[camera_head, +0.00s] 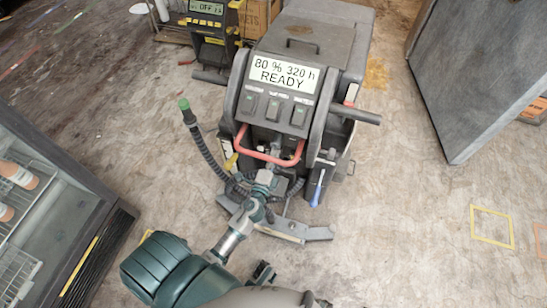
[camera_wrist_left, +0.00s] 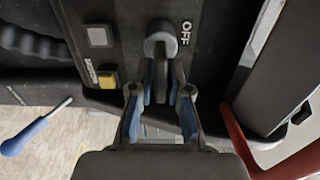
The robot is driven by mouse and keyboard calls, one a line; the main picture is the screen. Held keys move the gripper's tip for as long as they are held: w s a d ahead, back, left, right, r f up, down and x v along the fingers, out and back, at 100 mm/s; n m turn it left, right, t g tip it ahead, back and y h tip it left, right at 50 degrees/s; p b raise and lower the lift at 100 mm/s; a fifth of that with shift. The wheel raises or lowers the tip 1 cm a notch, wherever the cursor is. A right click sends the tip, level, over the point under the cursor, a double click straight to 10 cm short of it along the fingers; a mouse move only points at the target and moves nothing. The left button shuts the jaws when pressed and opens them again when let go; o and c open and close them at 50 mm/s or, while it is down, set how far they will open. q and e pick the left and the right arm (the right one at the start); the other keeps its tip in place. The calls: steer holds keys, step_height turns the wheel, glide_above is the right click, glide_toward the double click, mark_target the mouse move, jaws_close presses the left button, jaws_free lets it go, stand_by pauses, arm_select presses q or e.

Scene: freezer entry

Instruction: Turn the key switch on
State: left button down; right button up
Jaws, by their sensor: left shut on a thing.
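The key switch (camera_wrist_left: 160,42) is a grey round head on a dark panel, with a flat bow pointing towards my gripper in the left wrist view. The word OFF is printed to its right, turned sideways. My left gripper (camera_wrist_left: 168,85) is shut on the bow, one blue-lined finger on each side. In the head view, my left gripper (camera_head: 264,180) is at the lower front of a grey floor machine (camera_head: 320,45), below its red handle; the key is too small to make out there. The machine's display (camera_head: 284,73) reads 80 % 320 h READY. My right gripper cannot be made out.
Beside the key are a grey square button (camera_wrist_left: 100,36) and a yellow button (camera_wrist_left: 107,80). A red handle (camera_head: 270,158) curves close above my gripper. A blue-handled tool (camera_head: 317,188) hangs at right.

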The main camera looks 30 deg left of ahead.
arm_select(q)
steer(key=shift+f, duration=0.25)
steer(key=c, duration=1.4)
jaws_free()
steer(key=shift+o, duration=0.8)
steer(key=shift+w, duration=0.1)
steer(key=shift+r, duration=0.1)
steer(key=shift+s, duration=0.25)
steer(key=v, duration=1.1)
steer(key=shift+s, duration=0.25)
